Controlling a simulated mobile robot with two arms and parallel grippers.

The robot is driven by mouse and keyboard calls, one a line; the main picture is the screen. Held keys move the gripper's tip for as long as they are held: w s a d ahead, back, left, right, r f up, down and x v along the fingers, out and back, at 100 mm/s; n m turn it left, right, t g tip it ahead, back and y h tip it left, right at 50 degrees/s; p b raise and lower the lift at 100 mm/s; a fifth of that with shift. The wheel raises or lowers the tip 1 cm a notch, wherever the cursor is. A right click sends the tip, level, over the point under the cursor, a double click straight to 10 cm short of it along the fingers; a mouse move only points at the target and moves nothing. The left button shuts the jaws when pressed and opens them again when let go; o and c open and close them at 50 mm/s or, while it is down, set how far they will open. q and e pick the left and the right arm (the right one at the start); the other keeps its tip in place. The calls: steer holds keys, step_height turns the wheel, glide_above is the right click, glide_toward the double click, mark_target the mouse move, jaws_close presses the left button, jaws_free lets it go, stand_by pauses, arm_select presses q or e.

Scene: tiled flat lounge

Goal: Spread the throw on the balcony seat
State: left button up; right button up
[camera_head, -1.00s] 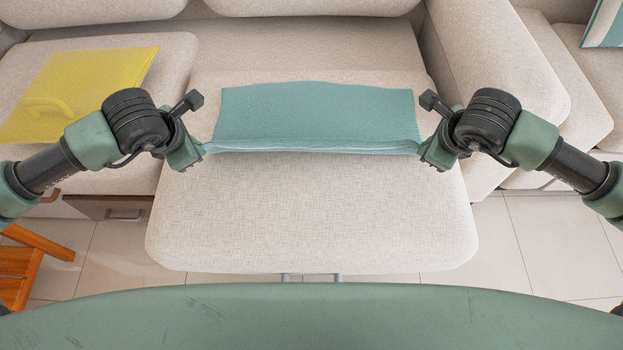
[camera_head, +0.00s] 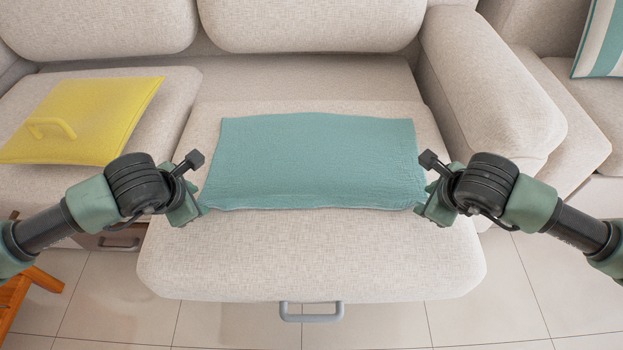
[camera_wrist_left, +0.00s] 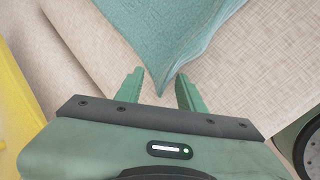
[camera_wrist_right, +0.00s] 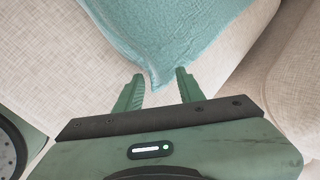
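The teal throw (camera_head: 315,160) lies flat and spread on the beige seat (camera_head: 310,255), which juts forward from the sofa. Its back edge is slightly wavy and its front edge runs nearly straight between my grippers. Bare seat shows in front of it. My left gripper (camera_head: 197,212) is at the throw's front left corner. In the left wrist view its fingers (camera_wrist_left: 161,92) are apart, with the corner tip between them. My right gripper (camera_head: 423,210) is at the front right corner. In the right wrist view its fingers (camera_wrist_right: 158,90) are also apart around the corner tip.
A yellow cushion (camera_head: 85,120) with a handle lies on the left seat. A sofa armrest (camera_head: 490,90) stands at the right, with a striped cushion (camera_head: 603,40) beyond. A grey handle (camera_head: 311,312) shows under the seat front. An orange wooden piece (camera_head: 25,290) is at lower left.

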steer(key=shift+a, duration=0.1)
arm_select(q)
steer(key=s+v, duration=0.1)
steer(key=v, duration=0.9)
arm_select(e)
steer(key=s+v, duration=0.1)
steer(key=v, duration=0.9)
arm_select(q)
steer(key=shift+s+r, duration=0.1)
steer(key=shift+s, duration=0.1)
arm_select(e)
steer(key=shift+s+r, duration=0.1)
steer(key=shift+s, duration=0.1)
